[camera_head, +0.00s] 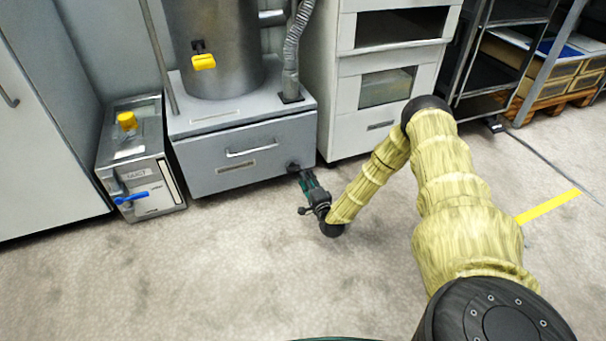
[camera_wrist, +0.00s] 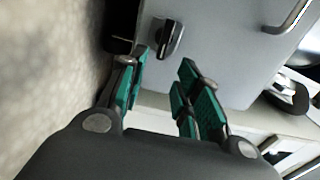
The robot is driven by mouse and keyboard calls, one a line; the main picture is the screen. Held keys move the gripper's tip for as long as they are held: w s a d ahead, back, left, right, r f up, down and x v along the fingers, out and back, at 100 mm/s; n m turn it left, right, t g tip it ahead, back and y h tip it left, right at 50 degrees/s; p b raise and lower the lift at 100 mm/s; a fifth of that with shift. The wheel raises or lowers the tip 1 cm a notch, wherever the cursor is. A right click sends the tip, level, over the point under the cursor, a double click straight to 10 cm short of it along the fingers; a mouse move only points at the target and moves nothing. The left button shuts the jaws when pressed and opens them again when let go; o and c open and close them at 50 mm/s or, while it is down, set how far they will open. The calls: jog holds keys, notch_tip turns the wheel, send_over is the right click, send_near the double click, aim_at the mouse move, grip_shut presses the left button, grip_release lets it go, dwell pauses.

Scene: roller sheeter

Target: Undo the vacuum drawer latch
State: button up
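The vacuum drawer (camera_head: 245,155) is a grey box front with a silver bar handle (camera_head: 254,149) and a small label, below a metal cylinder. Its latch, a small black knob (camera_head: 293,167), is at the right end of the front. In the wrist view the latch (camera_wrist: 169,38) is a dark rounded knob with a lighter raised grip, on the grey drawer front (camera_wrist: 215,50). My gripper (camera_head: 303,177) is just in front of the latch. In the wrist view my gripper (camera_wrist: 164,62) has its green fingers spread, with an empty gap; the latch shows just beyond the tips. I cannot tell any contact.
A metal box (camera_head: 138,160) with a blue lever (camera_head: 131,198) and yellow knob stands left of the drawer. A white cabinet (camera_head: 345,125) stands close on the right. A flexible hose (camera_head: 292,50) rises above the drawer. The carpet (camera_head: 200,270) in front is clear.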

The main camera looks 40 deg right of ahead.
jog(key=shift+v, duration=2.55)
